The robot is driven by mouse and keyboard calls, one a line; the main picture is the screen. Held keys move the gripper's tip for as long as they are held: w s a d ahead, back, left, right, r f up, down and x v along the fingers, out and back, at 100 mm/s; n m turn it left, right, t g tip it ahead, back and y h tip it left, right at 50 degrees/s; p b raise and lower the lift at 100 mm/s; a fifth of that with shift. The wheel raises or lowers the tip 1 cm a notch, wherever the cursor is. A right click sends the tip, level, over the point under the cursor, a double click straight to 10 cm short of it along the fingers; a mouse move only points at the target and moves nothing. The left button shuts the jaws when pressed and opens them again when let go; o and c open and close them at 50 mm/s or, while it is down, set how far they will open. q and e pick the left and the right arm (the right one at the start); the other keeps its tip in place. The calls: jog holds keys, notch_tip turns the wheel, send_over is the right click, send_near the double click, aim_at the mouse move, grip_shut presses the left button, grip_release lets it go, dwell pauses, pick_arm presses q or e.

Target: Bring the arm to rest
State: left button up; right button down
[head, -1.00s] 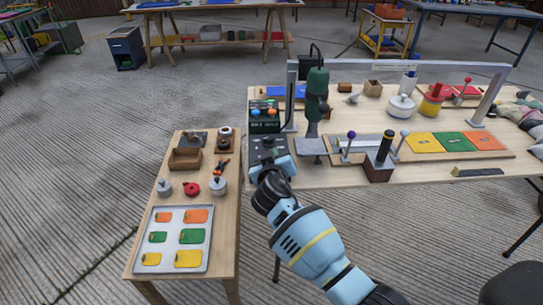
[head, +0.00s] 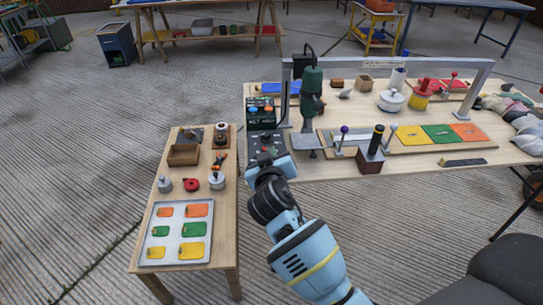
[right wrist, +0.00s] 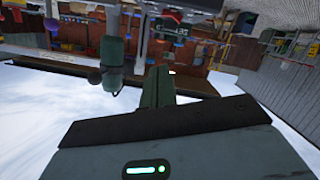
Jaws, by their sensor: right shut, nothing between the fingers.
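My right arm (head: 305,260), light blue and black, reaches up from the bottom of the head view to the near left corner of the large wooden table. My right gripper (head: 266,143) is at that corner, in front of a dark control box with a small display (head: 261,114). Its fingers are small in the head view. In the right wrist view the dark green fingers (right wrist: 158,88) are together with nothing held between them. My left gripper is in neither view.
The large table (head: 420,172) carries a green drill press (head: 310,98), a grey frame, levers and coloured plates. A smaller table (head: 140,245) at left holds a tray (head: 150,215) of coloured tags and several small parts. Concrete floor lies open at far left.

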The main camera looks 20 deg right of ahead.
jog(key=shift+s+a+r, duration=0.15)
jog(key=shift+s, duration=0.45)
